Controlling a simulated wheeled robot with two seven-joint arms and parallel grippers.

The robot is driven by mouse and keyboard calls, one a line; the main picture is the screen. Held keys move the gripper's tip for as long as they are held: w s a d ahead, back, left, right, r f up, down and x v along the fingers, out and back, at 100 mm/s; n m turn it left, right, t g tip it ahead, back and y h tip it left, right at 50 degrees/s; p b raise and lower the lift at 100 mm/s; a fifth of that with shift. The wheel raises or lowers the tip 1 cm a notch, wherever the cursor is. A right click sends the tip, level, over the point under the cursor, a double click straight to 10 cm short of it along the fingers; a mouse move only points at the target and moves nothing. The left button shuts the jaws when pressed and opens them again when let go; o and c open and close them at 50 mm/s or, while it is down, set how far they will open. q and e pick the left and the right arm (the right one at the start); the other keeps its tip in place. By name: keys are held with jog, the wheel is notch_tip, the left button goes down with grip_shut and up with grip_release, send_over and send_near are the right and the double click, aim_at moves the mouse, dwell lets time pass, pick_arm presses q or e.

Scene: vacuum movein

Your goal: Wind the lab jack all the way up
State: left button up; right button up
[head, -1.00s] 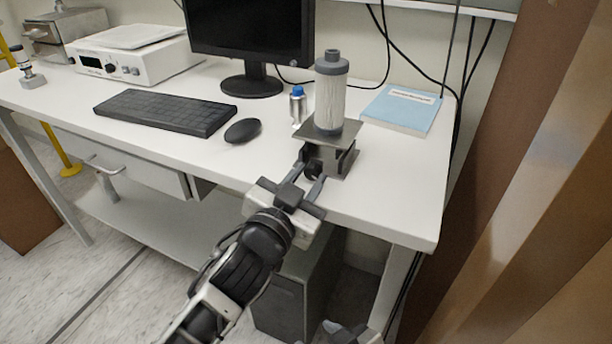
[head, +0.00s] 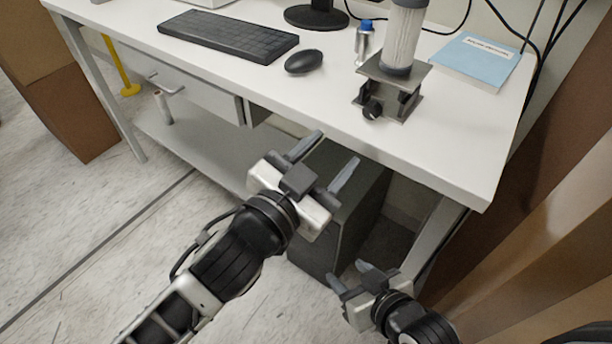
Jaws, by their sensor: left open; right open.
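The lab jack (head: 396,98) is a small grey metal stand near the front right of the white desk. Its dark round knob (head: 372,109) faces the front edge. A white pleated filter cylinder (head: 404,40) with grey ends stands upright on its top plate (head: 398,70). The plate is raised a little above the base. My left gripper (head: 333,152) is open and empty, in front of and below the desk's front edge, apart from the knob. My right gripper (head: 350,277) is open and empty, lower down, in front of the dark cabinet under the desk.
A small bottle with a blue cap (head: 364,42) stands just left of the jack. A blue book (head: 476,61) lies to its right. A mouse (head: 304,61) and keyboard (head: 228,36) lie to the left. The desk's front edge (head: 330,115) runs between my grippers and the jack.

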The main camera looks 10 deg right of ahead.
pick_arm(q)
jog(key=shift+v, duration=2.7)
